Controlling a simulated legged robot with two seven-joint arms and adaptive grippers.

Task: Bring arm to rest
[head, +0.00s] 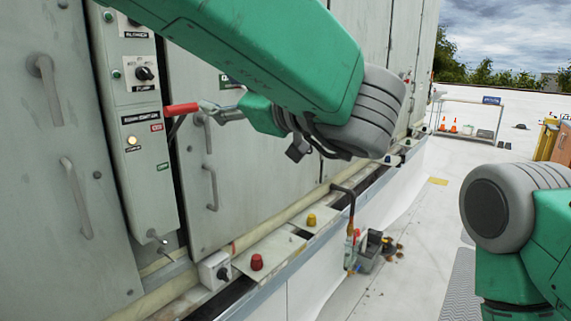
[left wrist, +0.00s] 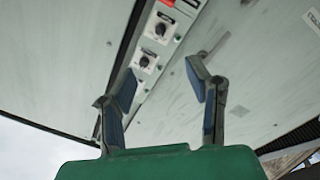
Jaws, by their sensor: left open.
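My left arm (head: 270,45) reaches across the upper middle of the head view, in front of grey cabinet doors. My left gripper (head: 218,111) points left towards the narrow control panel (head: 150,185). Its jaws are partly hidden. In the left wrist view the left gripper (left wrist: 163,82) is open, with nothing between its fingers. A red handle (head: 181,109) at the panel's right edge shows just beyond the fingertips; I cannot tell whether they touch. The panel's knobs (left wrist: 145,62) show beyond the fingers in the wrist view. My right arm (head: 515,210) is at the lower right; its gripper is out of view.
Cabinet doors with handles (head: 210,187) stand close to the left arm. A ledge below carries a red knob (head: 257,262) and a yellow knob (head: 311,220). A grey caddy (head: 370,252) hangs beside it. A cart (head: 470,118) stands far off on the open white roof.

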